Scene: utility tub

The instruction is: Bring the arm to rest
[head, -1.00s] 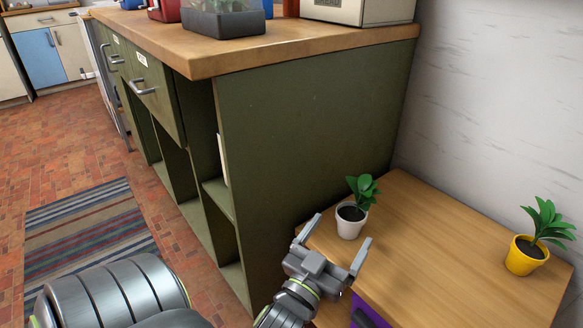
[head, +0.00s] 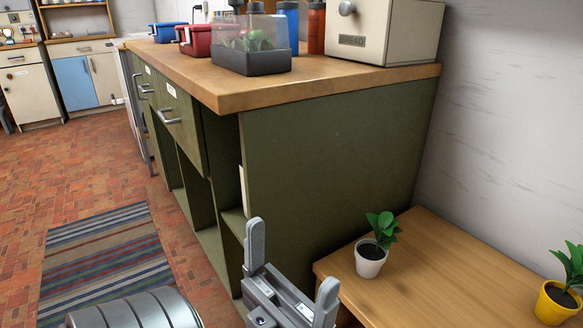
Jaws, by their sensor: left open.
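My left gripper (head: 291,272) is in the lower middle of the head view. Its two fingers point up and stand wide apart, with nothing between them. It is in front of the green cabinet's end panel, to the left of the white pot with a green plant (head: 371,257) and apart from it. The pot stands upright on a low wooden table (head: 420,285). My right gripper is not in view.
The green cabinet (head: 330,165) has a wooden top carrying a bread box (head: 385,30), a clear-lidded planter (head: 252,55), bottles and bins. A yellow pot (head: 556,302) stands at the table's right. A striped rug (head: 105,260) lies on the open brick floor at left.

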